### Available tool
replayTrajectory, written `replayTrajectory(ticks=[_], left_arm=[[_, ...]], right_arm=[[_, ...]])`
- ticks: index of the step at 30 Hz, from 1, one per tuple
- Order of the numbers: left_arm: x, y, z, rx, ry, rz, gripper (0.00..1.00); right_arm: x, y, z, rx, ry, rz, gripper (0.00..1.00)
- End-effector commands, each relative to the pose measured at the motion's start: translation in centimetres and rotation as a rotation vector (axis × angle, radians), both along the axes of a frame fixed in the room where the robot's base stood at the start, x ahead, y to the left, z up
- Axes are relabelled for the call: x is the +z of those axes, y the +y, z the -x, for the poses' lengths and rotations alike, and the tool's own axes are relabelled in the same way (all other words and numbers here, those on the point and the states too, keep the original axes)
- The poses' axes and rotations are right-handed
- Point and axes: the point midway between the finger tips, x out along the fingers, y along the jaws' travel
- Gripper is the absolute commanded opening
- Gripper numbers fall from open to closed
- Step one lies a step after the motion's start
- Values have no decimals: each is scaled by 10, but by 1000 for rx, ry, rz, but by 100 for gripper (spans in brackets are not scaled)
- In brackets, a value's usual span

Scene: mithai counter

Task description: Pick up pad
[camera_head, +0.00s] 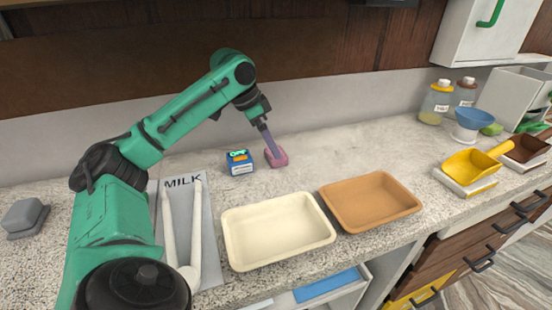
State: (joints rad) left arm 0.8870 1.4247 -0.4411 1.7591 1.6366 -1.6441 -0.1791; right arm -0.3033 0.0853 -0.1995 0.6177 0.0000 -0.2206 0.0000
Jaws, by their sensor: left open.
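A small pink pad (280,158) lies on the speckled counter near the back, right of a small blue box. My left gripper (270,147) reaches down to it from above, its purple fingers at the pad's upper side. The fingers are open; whether they touch the pad or stand around it is too small to tell. Part of the pad is hidden behind the fingertips. My right gripper is out of view.
The blue box (240,162) stands close left of the pad. A cream tray (277,262) and a tan tray (372,228) lie in front. White tongs (170,225) rest on a "MILK" mat (208,265). A grey block (25,214) sits far left, a yellow scoop (470,165) right.

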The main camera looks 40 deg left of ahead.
Motion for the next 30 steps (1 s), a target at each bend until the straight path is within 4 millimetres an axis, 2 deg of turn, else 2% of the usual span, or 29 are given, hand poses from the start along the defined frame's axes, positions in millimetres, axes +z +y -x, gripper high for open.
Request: replayTrajectory(ticks=[3,5,12,17,18,25,28,30], left_arm=[[-23,-6,-7,-1,4,0,100],[-30,-7,-10,-2,2,0,100],[-33,-8,-11,-1,1,-1,100],[-33,-8,-11,-1,0,0,39],[-33,-8,-11,-1,0,0,34],[-29,-8,-12,-1,-2,1,34],[-13,-9,-13,-2,-3,2,34],[6,-9,-13,-4,-5,3,34]], right_arm=[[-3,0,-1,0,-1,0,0],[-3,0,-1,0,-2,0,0],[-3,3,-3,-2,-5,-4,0],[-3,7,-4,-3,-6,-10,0],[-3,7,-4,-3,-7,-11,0],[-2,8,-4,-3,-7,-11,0],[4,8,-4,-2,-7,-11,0],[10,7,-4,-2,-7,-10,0]])
